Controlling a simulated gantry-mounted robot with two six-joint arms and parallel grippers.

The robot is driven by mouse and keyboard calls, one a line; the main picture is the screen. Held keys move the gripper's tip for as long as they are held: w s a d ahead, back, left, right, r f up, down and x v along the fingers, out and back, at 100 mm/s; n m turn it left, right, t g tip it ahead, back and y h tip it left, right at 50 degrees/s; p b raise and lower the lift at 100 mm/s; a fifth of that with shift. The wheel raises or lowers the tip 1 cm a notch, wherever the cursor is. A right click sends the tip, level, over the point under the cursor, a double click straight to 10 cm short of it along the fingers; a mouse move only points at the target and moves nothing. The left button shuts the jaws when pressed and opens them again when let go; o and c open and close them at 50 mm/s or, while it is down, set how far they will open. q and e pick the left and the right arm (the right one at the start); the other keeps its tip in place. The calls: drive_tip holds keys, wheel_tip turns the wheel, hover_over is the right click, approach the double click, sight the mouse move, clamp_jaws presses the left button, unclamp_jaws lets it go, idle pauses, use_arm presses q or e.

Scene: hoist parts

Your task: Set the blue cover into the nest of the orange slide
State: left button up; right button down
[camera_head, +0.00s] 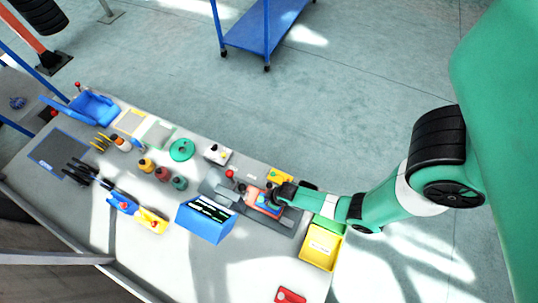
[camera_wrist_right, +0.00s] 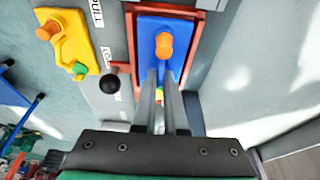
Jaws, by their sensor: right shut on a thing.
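The blue cover (camera_wrist_right: 148,27) carries an orange knob (camera_wrist_right: 164,45). In the right wrist view it lies within the outline of the red-orange frame of the slide (camera_wrist_right: 199,47). I cannot tell whether it is fully seated or slightly above. In the head view the orange slide (camera_head: 251,193) sits on a dark rail, with the blue cover (camera_head: 266,202) over it. My right gripper (camera_head: 276,197) is at the cover; its two fingers (camera_wrist_right: 161,76) are close together and shut on it near the knob. The exact contact is partly hidden. My left gripper is not in view.
A black ball-topped lever (camera_wrist_right: 110,84) stands beside the slide. A yellow part (camera_wrist_right: 70,40) lies further left. In the head view a blue box (camera_head: 203,224) and a yellow bin (camera_head: 320,249) flank the rail. A red part (camera_head: 290,296) lies near the front edge.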

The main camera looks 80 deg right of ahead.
drive_tip(key=shift+c, duration=2.4)
unclamp_jaws()
wheel_tip(320, 180, up, 9)
drive_tip(key=p, duration=0.9)
drive_tip(key=shift+r, duration=0.2)
drive_tip(key=shift+f, duration=0.15)
